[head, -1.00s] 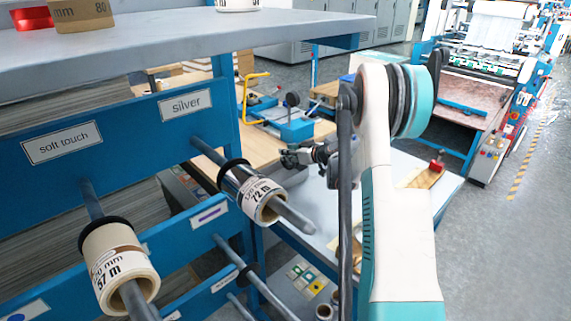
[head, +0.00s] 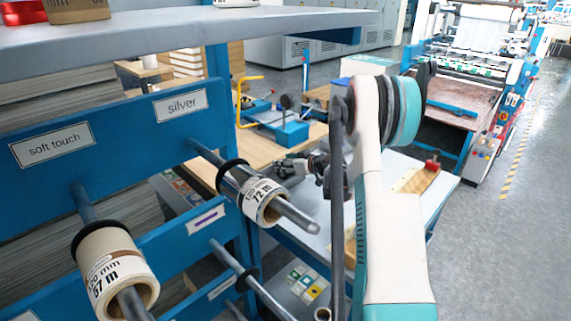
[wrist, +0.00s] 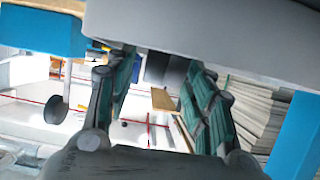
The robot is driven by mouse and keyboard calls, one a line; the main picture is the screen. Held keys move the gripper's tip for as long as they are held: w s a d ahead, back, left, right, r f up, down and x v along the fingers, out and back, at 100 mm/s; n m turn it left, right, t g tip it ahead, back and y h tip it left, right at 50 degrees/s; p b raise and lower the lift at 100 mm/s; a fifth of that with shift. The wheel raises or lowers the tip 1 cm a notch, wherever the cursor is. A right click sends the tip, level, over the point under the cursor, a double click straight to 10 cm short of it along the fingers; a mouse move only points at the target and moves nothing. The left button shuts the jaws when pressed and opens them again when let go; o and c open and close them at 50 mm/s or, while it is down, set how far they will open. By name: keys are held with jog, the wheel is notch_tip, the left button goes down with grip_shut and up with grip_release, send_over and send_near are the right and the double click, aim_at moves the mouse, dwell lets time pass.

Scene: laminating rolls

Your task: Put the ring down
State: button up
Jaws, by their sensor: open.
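Black rings sit around the rods of the blue rack: one on the silver rod (head: 232,163) behind its 72 m roll, one on the soft touch rod (head: 80,240) behind its 57 m roll, and one on a lower rod (head: 245,277). I cannot tell which ring the task means. My gripper (head: 282,167) is just beyond the silver roll (head: 257,200) in the head view, partly small and dark there. In the wrist view my gripper (wrist: 163,95) has its two teal-padded fingers apart, with no ring seen between them.
Behind the rack a wooden table (head: 245,145) bears a blue device (head: 280,125). A grey table (head: 400,165) lies beyond my arm. Open floor is at right.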

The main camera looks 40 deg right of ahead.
jog(key=shift+r, duration=0.15)
jog(key=shift+s+r, duration=0.15)
jog(key=shift+s, duration=0.15)
jog(key=p+v, duration=0.3)
jog(key=v, duration=0.8)
jog(key=shift+s+p, duration=0.2)
jog(key=shift+p, duration=0.1)
